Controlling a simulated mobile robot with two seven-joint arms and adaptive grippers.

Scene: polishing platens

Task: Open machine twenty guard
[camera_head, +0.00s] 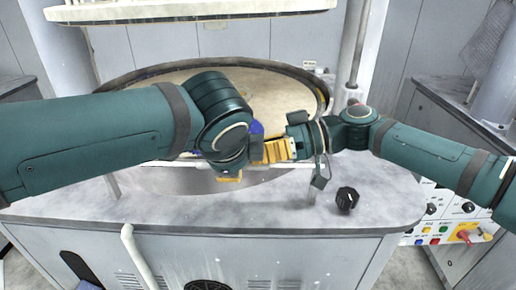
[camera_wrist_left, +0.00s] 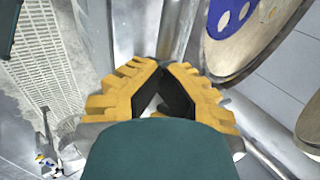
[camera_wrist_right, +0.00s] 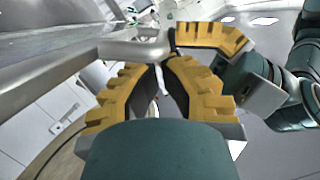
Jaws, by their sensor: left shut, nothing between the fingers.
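A pale guard rail (camera_head: 190,163) runs across the front of the round platen machine, with a thin post (camera_head: 311,185) at its right end. My left gripper (camera_head: 230,178) is at the rail's middle, mostly hidden behind its own wrist. In the left wrist view its fingers (camera_wrist_left: 165,68) are shut and empty, meeting at the tips. My right gripper (camera_head: 270,152) comes from the right, its yellow fingers close to the left wrist. In the right wrist view a pale bar (camera_wrist_right: 60,78) reaches the right fingertips (camera_wrist_right: 163,64). I cannot tell whether they grip it.
The round platen (camera_head: 290,92) lies behind both grippers, with a blue disc (camera_wrist_left: 232,18) on it. A black knob (camera_head: 347,199) stands on the grey deck (camera_head: 240,215). A control panel (camera_head: 455,215) is at the right, and a pole (camera_head: 357,45) rises behind my right arm.

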